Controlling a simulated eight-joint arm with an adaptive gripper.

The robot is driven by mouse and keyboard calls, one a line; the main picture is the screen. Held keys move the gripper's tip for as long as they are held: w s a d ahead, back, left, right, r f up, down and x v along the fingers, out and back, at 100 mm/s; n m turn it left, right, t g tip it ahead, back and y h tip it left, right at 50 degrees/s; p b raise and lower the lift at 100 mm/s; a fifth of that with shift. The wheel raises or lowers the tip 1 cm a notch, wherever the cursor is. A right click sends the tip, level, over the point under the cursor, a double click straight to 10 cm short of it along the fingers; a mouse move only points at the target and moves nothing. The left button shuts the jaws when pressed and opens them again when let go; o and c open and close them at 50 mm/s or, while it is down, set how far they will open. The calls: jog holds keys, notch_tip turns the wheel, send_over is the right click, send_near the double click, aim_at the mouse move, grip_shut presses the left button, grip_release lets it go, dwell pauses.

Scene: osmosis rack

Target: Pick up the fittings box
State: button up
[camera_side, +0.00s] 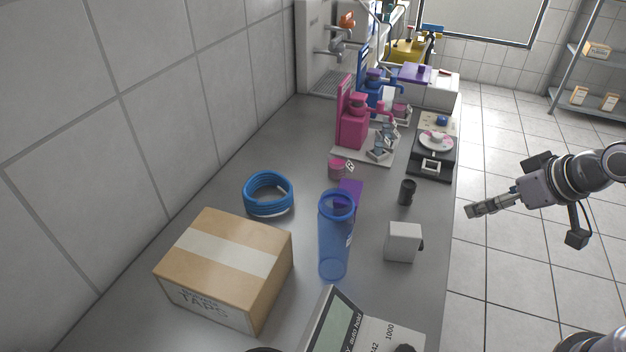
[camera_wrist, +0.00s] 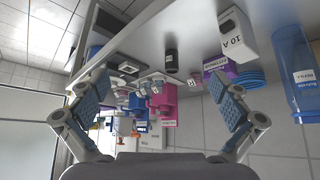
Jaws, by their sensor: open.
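A small purple box (camera_side: 349,190) lies on the grey bench, partly hidden behind the clear blue cylinder. In the wrist view a purple box (camera_wrist: 213,66) with a white label stands beside the blue coil; the print looks like "fittings" but is too small to be sure. A large cardboard box (camera_side: 205,262) with pale tape sits at the near left of the bench, with "TAPS" on its side. My gripper (camera_side: 470,211) is beyond the bench's right edge, well apart from both boxes. In the wrist view its fingers (camera_wrist: 158,98) are spread wide with nothing between them.
The clear blue cylinder (camera_side: 333,240), blue coil (camera_side: 268,193), black cylinder (camera_side: 407,192) and white box (camera_side: 403,242) stand around the purple box. A pink stand (camera_side: 352,128) is farther back. The bench edge lies between my gripper and these things.

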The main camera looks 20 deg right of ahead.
jog(key=w+a+r+n+g, duration=0.2)
jog(key=w+a+n+g, duration=0.15)
jog(key=w+a, duration=0.35)
jog(key=w+a+r+n+g, duration=0.2)
jog(key=w+a+n, duration=0.25)
jog(key=w, duration=0.45)
jog(key=w+a+f, duration=0.1)
jog(key=a, duration=0.1)
jog(key=w+a+f+n+g, duration=0.1)
jog(key=w+a, duration=0.1)
jog(key=w+a+f+n, duration=0.1)
jog(key=a, duration=0.1)
jog(key=shift+w+a+f+g, duration=0.2)
jog(key=shift+w+g, duration=0.05)
jog(key=shift+w, duration=0.05)
notch_tip(320, 180, down, 5)
jog(key=shift+f, duration=0.2)
jog(key=shift+w+d+f, duration=0.15)
jog(key=shift+f, duration=1.2)
jog(key=shift+w+d+f, duration=0.1)
jog(key=shift+f, duration=1.2)
jog(key=shift+c, duration=0.3)
jog(key=c, duration=1.3)
